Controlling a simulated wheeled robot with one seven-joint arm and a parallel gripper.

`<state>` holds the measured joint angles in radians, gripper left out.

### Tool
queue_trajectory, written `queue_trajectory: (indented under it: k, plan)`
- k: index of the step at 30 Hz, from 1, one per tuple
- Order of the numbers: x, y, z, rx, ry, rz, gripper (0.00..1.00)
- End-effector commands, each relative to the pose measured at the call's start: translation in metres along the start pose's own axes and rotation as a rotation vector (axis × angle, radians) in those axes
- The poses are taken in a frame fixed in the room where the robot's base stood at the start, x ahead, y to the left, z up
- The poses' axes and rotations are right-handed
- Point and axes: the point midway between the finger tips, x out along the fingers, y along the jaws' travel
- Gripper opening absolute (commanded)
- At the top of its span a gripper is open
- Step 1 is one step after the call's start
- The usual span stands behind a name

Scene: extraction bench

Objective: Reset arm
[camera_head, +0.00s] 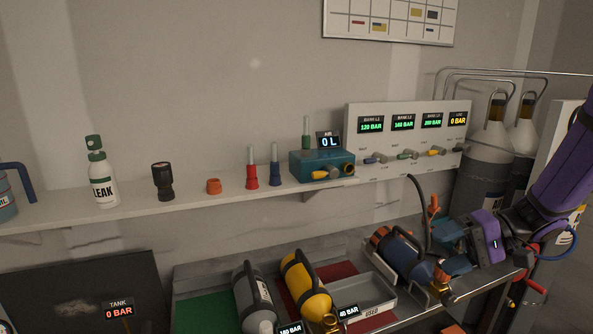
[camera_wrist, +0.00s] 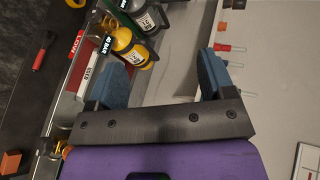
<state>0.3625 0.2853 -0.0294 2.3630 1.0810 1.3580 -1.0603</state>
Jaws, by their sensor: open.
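My gripper (camera_head: 446,246) is at the right of the head view, above the right part of the bench. Its purple body and two blue fingers point left. In the wrist view the blue fingers (camera_wrist: 160,58) stand wide apart with nothing held between them. A blue tank (camera_head: 408,256) with an orange end and brass valve lies on the bench just left of the fingers in the head view. I cannot tell whether they touch. A yellow tank (camera_head: 305,287) and a grey tank (camera_head: 253,296) lie further left; both show near the left finger in the wrist view.
Grey cylinders (camera_head: 483,165) stand right.

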Motion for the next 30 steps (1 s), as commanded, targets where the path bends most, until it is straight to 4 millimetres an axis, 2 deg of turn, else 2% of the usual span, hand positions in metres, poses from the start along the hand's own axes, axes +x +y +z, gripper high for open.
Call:
queue_trajectory:
  k: [1,6,14,23,30]
  plan:
    - [0.001,-0.011,0.01,-0.013,-0.023,0.046,0.76]
    - [0.001,-0.036,0.042,-0.032,-0.088,0.216,0.76]
    - [-0.007,-0.063,0.087,-0.077,-0.103,0.488,0.76]
    - [-0.027,-0.086,0.132,-0.158,0.003,0.784,0.76]
    - [-0.05,-0.103,0.162,-0.244,0.175,0.975,0.76]
